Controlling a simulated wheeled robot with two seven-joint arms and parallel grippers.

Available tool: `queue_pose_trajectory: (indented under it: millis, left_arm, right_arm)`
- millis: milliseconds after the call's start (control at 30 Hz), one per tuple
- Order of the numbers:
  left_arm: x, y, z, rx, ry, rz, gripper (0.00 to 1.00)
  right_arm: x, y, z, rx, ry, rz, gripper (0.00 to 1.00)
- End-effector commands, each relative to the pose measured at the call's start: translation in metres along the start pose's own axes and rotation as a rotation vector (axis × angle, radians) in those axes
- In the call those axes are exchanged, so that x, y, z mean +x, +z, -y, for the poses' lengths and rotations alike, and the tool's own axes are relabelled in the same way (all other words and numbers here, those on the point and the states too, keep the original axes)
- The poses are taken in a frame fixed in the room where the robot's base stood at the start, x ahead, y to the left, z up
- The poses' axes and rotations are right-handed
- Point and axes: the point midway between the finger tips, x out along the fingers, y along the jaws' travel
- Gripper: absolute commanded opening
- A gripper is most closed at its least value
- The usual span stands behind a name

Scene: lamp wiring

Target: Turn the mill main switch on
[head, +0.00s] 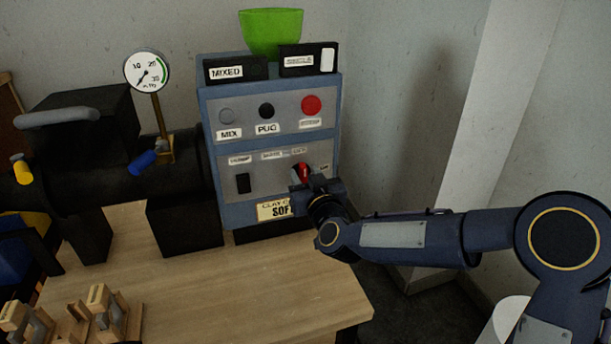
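The blue-grey mill control box (210,165) stands at the back of the wooden bench. On its lower panel a red switch knob (303,171) shows at the right, partly hidden by my gripper. A black switch (242,183) sits at the left of the same panel. The small labels above them are too blurred to read. My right gripper (304,186) is at the red knob, its fingertips right against or around it. I cannot tell whether it grips the knob. My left gripper is not in view.
The upper panel has a MIX button (226,116), a PUG button (266,111) and a red button (311,105). A pressure gauge (147,70) and black mill body (80,130) stand left. A green bowl (270,32) sits on top. Wooden pieces (100,305) lie front left; the bench middle (230,285) is clear.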

Motion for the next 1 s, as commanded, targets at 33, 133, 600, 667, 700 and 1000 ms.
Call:
queue_pose_trajectory:
  millis: [33,133,600,667,700,1000]
  left_arm:
    - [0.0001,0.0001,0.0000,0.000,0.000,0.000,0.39]
    - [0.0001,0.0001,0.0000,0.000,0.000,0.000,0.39]
    - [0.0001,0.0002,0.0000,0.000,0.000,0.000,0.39]
    - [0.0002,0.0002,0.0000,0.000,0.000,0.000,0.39]
    - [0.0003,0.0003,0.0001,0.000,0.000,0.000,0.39]
    - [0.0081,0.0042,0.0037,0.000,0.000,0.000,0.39]
  right_arm:
    - [0.0019,0.0001,0.0000,0.000,0.000,0.000,0.36]
    - [0.0028,0.0000,0.0000,0.000,-0.001,0.000,0.36]
    - [0.0024,0.0001,-0.0001,0.000,0.000,0.001,0.00]
    - [0.0024,0.0001,-0.0001,0.000,0.000,0.001,0.00]
    - [0.0024,0.0002,-0.0001,0.001,0.000,0.001,0.00]
    - [0.0024,0.0025,-0.0015,0.067,0.000,0.001,0.00]
